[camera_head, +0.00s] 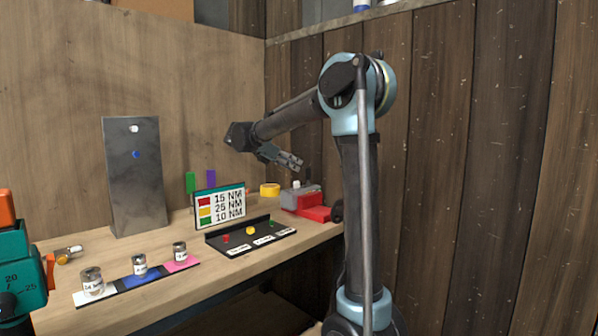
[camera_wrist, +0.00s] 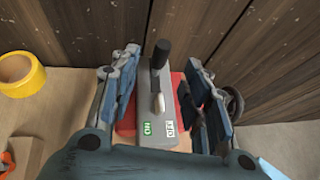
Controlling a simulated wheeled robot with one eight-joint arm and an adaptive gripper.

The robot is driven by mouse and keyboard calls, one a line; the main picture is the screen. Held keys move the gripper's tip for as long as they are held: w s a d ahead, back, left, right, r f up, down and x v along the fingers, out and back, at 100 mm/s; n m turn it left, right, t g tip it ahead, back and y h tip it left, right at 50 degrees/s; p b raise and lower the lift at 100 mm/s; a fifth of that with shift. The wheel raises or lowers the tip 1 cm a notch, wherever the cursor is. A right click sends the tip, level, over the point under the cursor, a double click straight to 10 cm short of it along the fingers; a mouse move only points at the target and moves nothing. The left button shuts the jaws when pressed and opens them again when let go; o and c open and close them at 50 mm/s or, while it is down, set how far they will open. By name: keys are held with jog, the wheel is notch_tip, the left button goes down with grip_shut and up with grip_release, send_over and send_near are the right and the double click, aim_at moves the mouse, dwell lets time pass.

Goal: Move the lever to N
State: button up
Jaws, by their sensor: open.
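A grey box (camera_wrist: 152,125) sits between and below my gripper's fingers in the wrist view. It has a green label (camera_wrist: 147,128) that seems to read NO and a white label (camera_wrist: 169,127) too blurred to read. A pale pointed piece (camera_wrist: 158,102) and a black rounded handle (camera_wrist: 160,52) are on its top; I cannot tell which is the lever. In the head view the grey box (camera_head: 298,196) stands at the bench's right end. My gripper (camera_wrist: 160,62) is open, fingers on either side of the box, holding nothing. It also shows in the head view (camera_head: 292,162), above the box.
Red parts (camera_head: 314,213) adjoin the grey box. A yellow ring (camera_wrist: 20,76) lies to its left. A torque sign (camera_head: 219,206) and a black tray (camera_head: 251,236) with small coloured pieces stand further left. A dark wooden wall (camera_wrist: 255,60) rises close behind.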

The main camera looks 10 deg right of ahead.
jog(key=shift+v, duration=1.2)
jog(key=s+d+f+m+g+y, duration=0.25)
jog(key=s+d+f+m, duration=0.4)
jog(key=s, duration=0.45)
jog(key=s+d+f+m+g+y, duration=0.1)
jog(key=s+d+f+m+y, duration=0.3)
jog(key=s+d+f, duration=0.5)
jog(key=s+a+f+m+y, duration=0.2)
jog(key=s+f+m+y, duration=0.2)
jog(key=s+f+m, duration=0.9)
jog(key=s+f, duration=0.5)
jog(key=s, duration=0.3)
jog(key=shift+s+a, duration=0.3)
jog(key=shift+s, duration=0.1)
jog(key=shift+g+y, duration=0.25)
